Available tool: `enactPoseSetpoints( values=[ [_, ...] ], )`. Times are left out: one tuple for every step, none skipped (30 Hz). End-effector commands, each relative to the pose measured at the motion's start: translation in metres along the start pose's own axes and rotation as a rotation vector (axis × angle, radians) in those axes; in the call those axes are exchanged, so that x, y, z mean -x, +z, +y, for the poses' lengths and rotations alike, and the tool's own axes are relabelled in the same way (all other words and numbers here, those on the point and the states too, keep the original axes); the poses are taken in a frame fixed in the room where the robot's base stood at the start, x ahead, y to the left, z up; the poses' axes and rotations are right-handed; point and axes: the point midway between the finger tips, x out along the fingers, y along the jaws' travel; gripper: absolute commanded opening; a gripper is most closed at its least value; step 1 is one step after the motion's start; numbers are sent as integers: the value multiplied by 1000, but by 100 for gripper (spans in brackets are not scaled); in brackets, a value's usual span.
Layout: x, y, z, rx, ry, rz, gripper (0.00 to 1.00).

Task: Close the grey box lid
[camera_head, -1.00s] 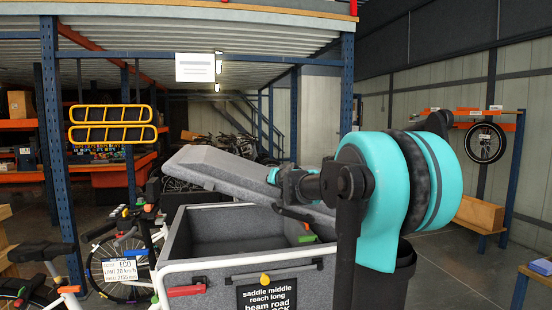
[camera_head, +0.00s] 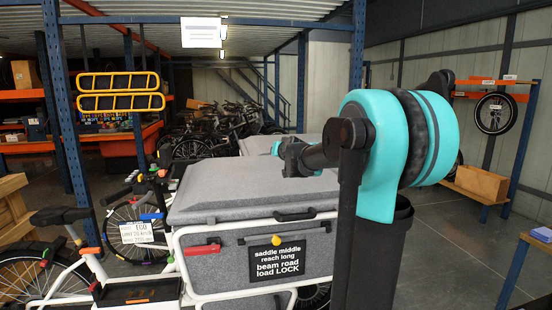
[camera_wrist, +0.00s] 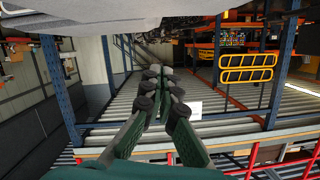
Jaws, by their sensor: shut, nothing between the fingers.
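The grey box (camera_head: 222,265) is in the head view, in a white frame, with a black sign on its front. Its grey lid (camera_head: 235,190) lies down over the top, and the inside is hidden. The lid's front edge meets the box rim with no clear gap showing. A black handle (camera_head: 295,215) is at the front edge. My gripper shows in the wrist view (camera_wrist: 160,72) with its fingers together and nothing between them. In the head view my arm reaches over the lid's right part; the fingertips are hidden there, so I cannot tell whether they touch it.
A white bike (camera_head: 135,215) stands to the left of the box. Blue posts and orange shelving (camera_head: 95,137) are behind it. A wooden box (camera_head: 482,182) sits on a bench at the right. The floor (camera_head: 435,250) to the right is clear.

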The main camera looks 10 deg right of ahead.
Motion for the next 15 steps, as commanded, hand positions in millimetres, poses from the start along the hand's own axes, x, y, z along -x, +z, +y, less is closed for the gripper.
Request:
enactPoseSetpoints(
  values=[
    [-1, -11, -4, 1, -1, 0, 0],
    [-2, -17, -6, 1, -1, 0, 0],
    [6, -17, -6, 0, 0, 0, 0],
    [12, -16, -6, 0, 0, 0, 0],
    [18, -16, -7, 0, 0, 0, 0],
    [24, -15, -7, 0, 0, 0, 0],
    [30, -15, -8, 0, 0, 0, 0],
    [35, -15, -8, 0, 0, 0, 0],
    [42, -15, -8, 0, 0, 0, 0],
    [47, -15, -9, 0, 0, 0, 0],
    [52, -15, -9, 0, 0, 0, 0],
    [59, -15, -10, 0, 0, 0, 0],
    [63, -15, -10, 0, 0, 0, 0],
    [68, -15, -10, 0, 0, 0, 0],
    [73, -14, -10, 0, 0, 0, 0]
  ],
)
